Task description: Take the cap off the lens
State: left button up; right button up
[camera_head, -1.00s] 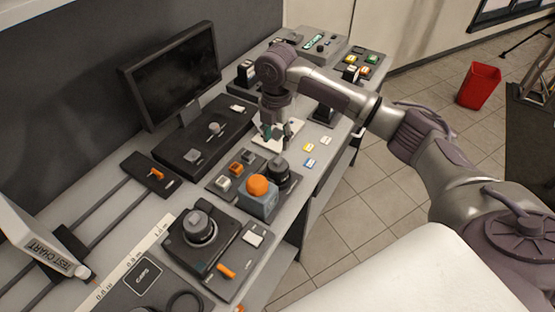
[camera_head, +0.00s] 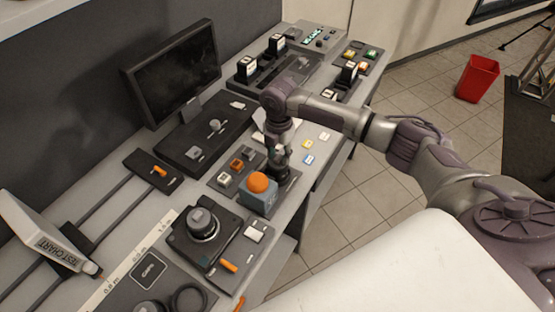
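My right gripper (camera_head: 279,172) points down beside the blue block (camera_head: 260,201) with the orange dome (camera_head: 258,182). It is where another dark cylinder stood in the earlier view, and it now largely hides that spot. Its fingertips blend with the dark things there, so whether they are open or shut is unclear. My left gripper is out of view.
A flat dark pad marked CAPS (camera_head: 149,269) lies at the bench's near end, beside a black ring (camera_head: 188,300). A test chart stand (camera_head: 45,240) is at the left. A monitor (camera_head: 171,72) stands at the back. A red bin (camera_head: 478,79) is on the floor.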

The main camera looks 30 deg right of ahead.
grip_shut()
jog(key=shift+r, duration=0.1)
jog(key=shift+w+r, duration=0.1)
jog(key=shift+r, duration=0.1)
jog(key=r+b, duration=0.1)
jog(key=d+r+b, duration=0.1)
jog(key=r, duration=0.1)
jog(key=shift+r, duration=0.3)
jog(key=s+d+r+b, duration=0.3)
jog(key=d+r, duration=0.4)
jog(key=d, duration=0.3)
jog(key=shift+s+b, duration=0.35)
jog(key=shift+s, duration=0.4)
